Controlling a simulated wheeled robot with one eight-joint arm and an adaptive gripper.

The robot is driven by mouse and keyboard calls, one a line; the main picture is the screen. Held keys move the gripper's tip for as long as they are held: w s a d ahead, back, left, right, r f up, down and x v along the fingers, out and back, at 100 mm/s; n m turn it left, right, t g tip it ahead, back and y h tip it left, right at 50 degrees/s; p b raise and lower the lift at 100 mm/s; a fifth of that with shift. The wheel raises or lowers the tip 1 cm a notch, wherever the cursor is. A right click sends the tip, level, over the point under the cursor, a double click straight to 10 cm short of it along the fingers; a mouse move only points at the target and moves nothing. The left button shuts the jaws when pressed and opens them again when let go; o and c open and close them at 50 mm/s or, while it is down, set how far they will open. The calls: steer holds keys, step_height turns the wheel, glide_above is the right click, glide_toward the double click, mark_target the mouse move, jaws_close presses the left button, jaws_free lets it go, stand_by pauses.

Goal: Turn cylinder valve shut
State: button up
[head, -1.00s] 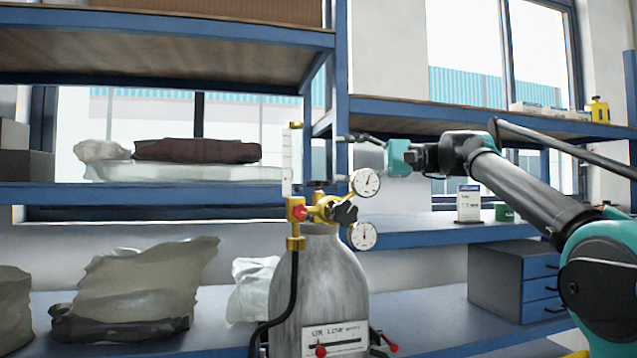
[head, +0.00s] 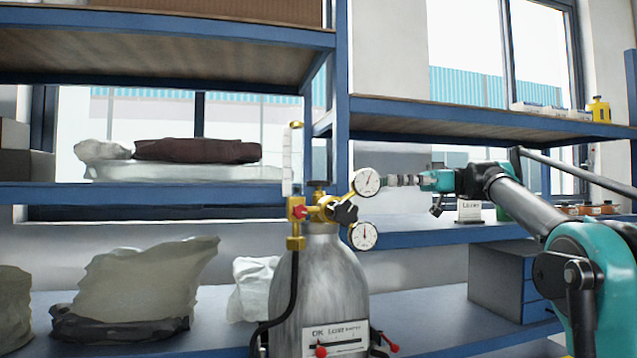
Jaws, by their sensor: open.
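A grey gas cylinder (head: 325,285) stands upright in the centre, with a label on its front. On its top are brass valve fittings (head: 320,213) with a dark knob (head: 319,184) on top, a black knob (head: 345,213) at the right and a red part (head: 298,211) at the left. Two round gauges, an upper one (head: 366,182) and a lower one (head: 363,236), sit at the right. My gripper (head: 392,180) is open and points left, just right of the upper gauge. Its fingertips are small and partly unclear; I cannot tell whether they touch the gauge.
A clear flow tube (head: 292,165) rises left of the valve, and a black hose (head: 292,300) hangs below. A blue shelf post (head: 341,80) stands behind. Shelves hold plastic bags (head: 140,290), a dark folded bundle (head: 197,150) and a grey drawer unit (head: 510,280).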

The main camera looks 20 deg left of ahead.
mark_target(319, 183)
steer(key=x, duration=1.7)
steer(key=shift+a, duration=0.15)
steer(key=c, duration=1.2)
steer(key=shift+t, duration=0.3)
